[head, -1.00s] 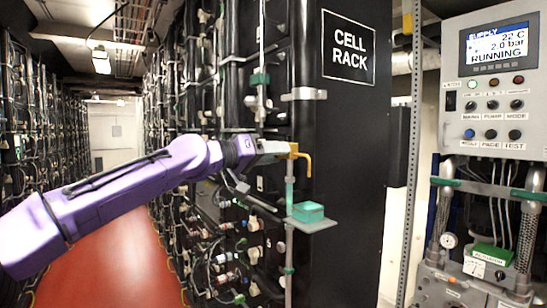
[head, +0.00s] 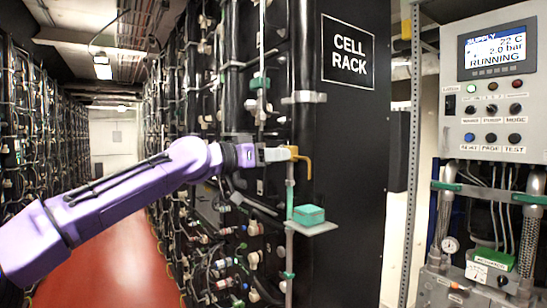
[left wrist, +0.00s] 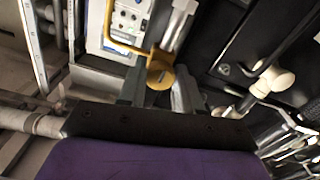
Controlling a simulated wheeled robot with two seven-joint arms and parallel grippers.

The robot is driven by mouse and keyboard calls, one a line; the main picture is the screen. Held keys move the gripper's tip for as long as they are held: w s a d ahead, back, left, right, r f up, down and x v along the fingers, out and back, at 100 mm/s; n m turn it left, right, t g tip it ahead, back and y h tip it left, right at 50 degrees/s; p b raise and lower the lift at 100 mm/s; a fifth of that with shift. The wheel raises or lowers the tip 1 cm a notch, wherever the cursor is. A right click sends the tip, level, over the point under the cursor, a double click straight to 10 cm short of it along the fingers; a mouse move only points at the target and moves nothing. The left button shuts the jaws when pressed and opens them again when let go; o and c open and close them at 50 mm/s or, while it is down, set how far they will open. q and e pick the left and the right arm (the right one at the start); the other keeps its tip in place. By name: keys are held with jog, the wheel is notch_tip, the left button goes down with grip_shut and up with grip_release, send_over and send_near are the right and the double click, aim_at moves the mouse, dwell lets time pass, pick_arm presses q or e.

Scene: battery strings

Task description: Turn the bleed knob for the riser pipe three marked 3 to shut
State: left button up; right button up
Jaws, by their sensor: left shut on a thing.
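A yellow knob (head: 293,152) with a bent yellow spout (head: 307,165) sits at the top of a thin grey riser pipe (head: 290,195) on the front of the black cell rack. My left gripper (head: 284,154) reaches it from the left and is shut on it. In the left wrist view the round yellow knob (left wrist: 161,75) with a small dark mark lies between my left gripper's fingertips (left wrist: 162,88). The yellow spout (left wrist: 108,38) bends off it. I cannot read a number 3 on the pipe or knob. My right gripper is not in view.
The cell rack (head: 350,130) stands right behind. A control panel (head: 492,85) reads running, 22 C, 2.0 bar. The red-floored aisle (head: 115,245) on the left is clear.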

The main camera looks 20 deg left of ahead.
pick_arm(q)
jog(key=o, duration=1)
jog(key=b+v, duration=0.4)
jog(key=v, duration=0.6)
jog(key=shift+s+a, duration=0.2)
jog(key=shift+a, duration=0.15)
